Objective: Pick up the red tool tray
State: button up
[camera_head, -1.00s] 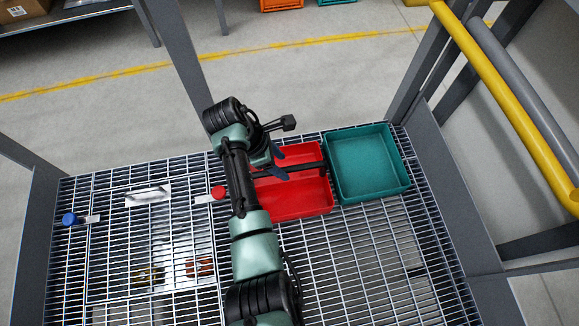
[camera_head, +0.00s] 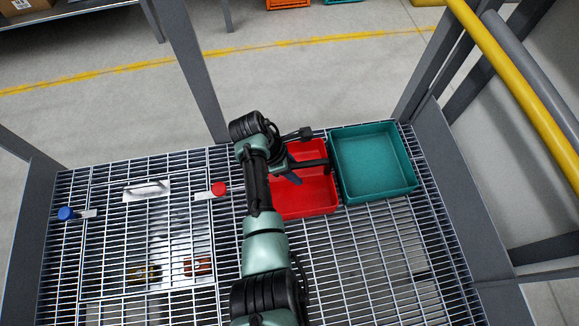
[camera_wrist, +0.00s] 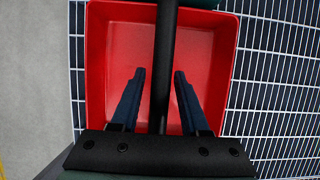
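The red tool tray (camera_head: 318,194) stands on the grating against the left side of a teal tray. A dark bar handle (camera_head: 316,163) spans it. In the wrist view the red tray (camera_wrist: 210,60) fills the middle, and the handle (camera_wrist: 165,60) runs up the picture through its centre. My gripper (camera_wrist: 158,78) is open and empty, one finger on each side of the handle in that view. How far the fingertips are above or below the bar is hard to tell. In the head view my gripper (camera_head: 291,178) is over the tray's left part, and my arm hides its left edge.
The teal tray (camera_head: 372,165) is empty and close on the right. A red-knobbed latch (camera_head: 218,189) and a blue-knobbed latch (camera_head: 68,213) lie left on a grating panel. Yellow and grey rails (camera_head: 520,85) and posts stand right. The front right grating is clear.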

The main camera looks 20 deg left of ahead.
grip_shut()
dwell(1.2)
